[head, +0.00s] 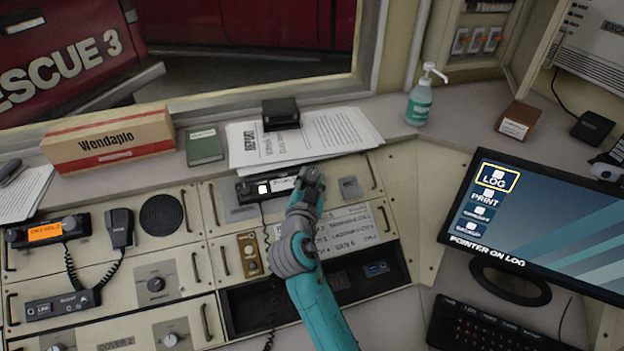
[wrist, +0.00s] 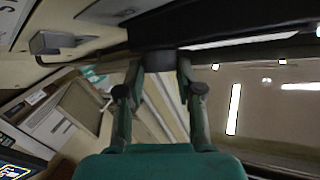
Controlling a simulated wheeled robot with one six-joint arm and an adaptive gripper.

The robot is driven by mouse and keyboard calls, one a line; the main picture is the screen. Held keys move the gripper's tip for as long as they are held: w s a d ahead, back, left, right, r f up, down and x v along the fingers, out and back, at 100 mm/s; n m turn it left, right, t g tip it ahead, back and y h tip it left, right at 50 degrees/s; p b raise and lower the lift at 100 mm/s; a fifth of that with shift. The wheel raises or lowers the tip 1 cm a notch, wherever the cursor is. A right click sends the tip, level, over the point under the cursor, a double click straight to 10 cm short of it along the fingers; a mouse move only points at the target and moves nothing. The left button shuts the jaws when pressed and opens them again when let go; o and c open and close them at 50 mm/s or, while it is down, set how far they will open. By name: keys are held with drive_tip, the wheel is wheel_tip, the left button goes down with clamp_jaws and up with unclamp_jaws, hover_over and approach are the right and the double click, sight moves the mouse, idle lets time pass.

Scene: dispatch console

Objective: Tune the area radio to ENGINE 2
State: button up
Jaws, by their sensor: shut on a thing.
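A black radio (head: 262,188) with a small lit white window sits on the console's upper middle panel. My gripper (head: 309,180) is at its right end. In the wrist view, my gripper (wrist: 157,66) has both fingers closed against a dark round knob (wrist: 155,58), which my gripper hides in the head view. The radio's display is partly hidden and its text is too small to read. A card (head: 352,222) with handwritten channel lines lies on the panel below right; a few lines start with "CH".
Another radio (head: 45,232) with an orange display and a handset (head: 120,228) is at the left. Papers (head: 340,135) and a black box (head: 281,113) lie behind my gripper. A monitor (head: 545,225) stands at the right. Rail handles border the panels.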

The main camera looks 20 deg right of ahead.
drive_tip(key=shift+a+m+g+h, duration=0.1)
drive_tip(key=shift+m+g+h, duration=0.55)
drive_tip(key=shift+m, duration=0.35)
drive_tip(key=o, duration=1.2)
drive_tip(key=shift+c, duration=0.2)
drive_tip(key=shift+a, duration=0.1)
drive_tip(key=v, duration=1.2)
